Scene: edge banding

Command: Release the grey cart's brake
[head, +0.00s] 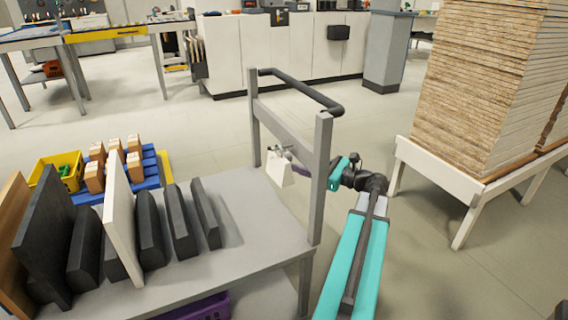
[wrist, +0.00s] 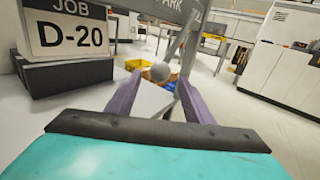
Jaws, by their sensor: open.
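The grey cart (head: 240,232) stands in the centre of the head view, with an upright end frame and a black push handle (head: 300,88). In the wrist view a grey lever with a round knob (wrist: 160,73) hangs from a grey bar marked "PARK" (wrist: 178,12). My gripper (wrist: 161,82) is open, its two purple fingers either side of the knob in the picture; I cannot tell whether they touch it. In the head view my gripper (head: 334,172) is beside the frame's right post, which partly hides it.
Dark and white panels (head: 120,218) stand on the cart deck. A board stack (head: 480,90) on a white table (head: 442,182) stands right of my arm. Open floor lies beyond the cart.

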